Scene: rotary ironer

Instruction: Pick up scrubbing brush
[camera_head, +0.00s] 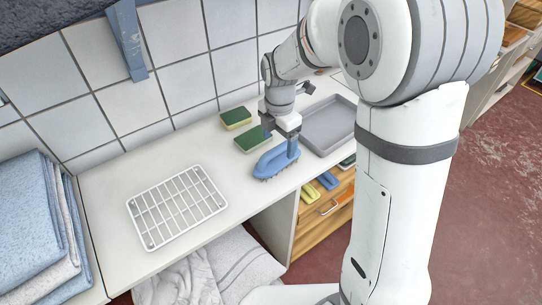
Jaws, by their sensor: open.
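The blue scrubbing brush (270,166) lies on the white counter near its front edge, bristles down. My gripper (283,147) points down right over the brush, at the right part of its handle. Its jaws are open, with a finger showing on the near side of the handle. Whether the fingers touch the brush cannot be told from this view. The far finger is partly hidden by the gripper body.
Two green-and-yellow sponges (236,118) lie behind the brush, one close to my gripper. A grey tray (322,137) is on the right and a white wire rack (177,207) on the left. Folded towels (32,225) are stacked far left.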

